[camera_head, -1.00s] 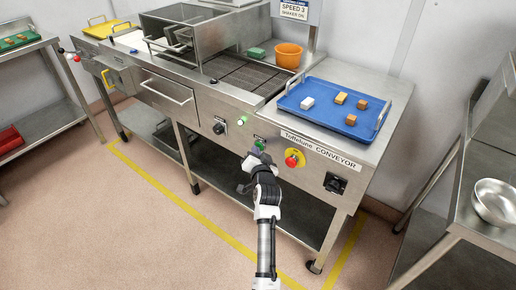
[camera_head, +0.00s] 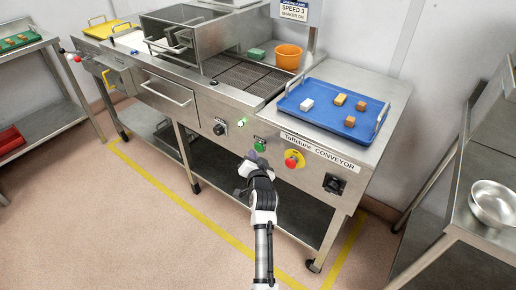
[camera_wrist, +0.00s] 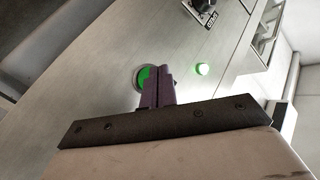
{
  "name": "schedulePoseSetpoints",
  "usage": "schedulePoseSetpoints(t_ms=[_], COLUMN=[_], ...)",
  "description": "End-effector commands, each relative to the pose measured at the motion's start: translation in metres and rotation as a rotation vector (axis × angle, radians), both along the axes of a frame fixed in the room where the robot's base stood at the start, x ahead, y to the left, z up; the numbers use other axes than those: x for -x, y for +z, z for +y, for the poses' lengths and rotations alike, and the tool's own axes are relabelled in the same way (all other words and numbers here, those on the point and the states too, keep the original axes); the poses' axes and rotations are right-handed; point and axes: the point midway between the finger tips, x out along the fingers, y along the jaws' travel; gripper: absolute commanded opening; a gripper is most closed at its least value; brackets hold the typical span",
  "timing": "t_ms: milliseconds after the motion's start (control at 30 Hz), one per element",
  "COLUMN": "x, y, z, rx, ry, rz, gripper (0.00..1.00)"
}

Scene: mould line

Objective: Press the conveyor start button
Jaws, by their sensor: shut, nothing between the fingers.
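The green start button (camera_head: 260,146) sits on the front panel of the conveyor machine, left of the red stop button. It also shows in the wrist view (camera_wrist: 143,76), partly hidden behind my fingers. My gripper (camera_head: 252,156) is shut and empty, just below and in front of the button in the head view. In the wrist view my gripper (camera_wrist: 158,70) has its purple fingers together, overlapping the button's right side. I cannot tell for certain whether the tips touch it.
A lit green lamp (camera_head: 240,124) and a black knob (camera_head: 219,128) are left of the button. A red stop button (camera_head: 291,162) on yellow and a black switch (camera_head: 334,184) are right. A blue tray (camera_head: 318,117) with several small blocks lies on top.

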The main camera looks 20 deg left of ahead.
Motion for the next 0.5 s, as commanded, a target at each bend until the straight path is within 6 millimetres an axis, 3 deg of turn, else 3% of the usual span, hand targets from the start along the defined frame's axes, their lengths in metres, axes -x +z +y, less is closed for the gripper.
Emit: schedulePoseSetpoints(t_ms=[500], x=[0.044], y=[0.002], z=[0.016], rx=[0.001], ry=[0.002], rz=[0.001], gripper=[0.0])
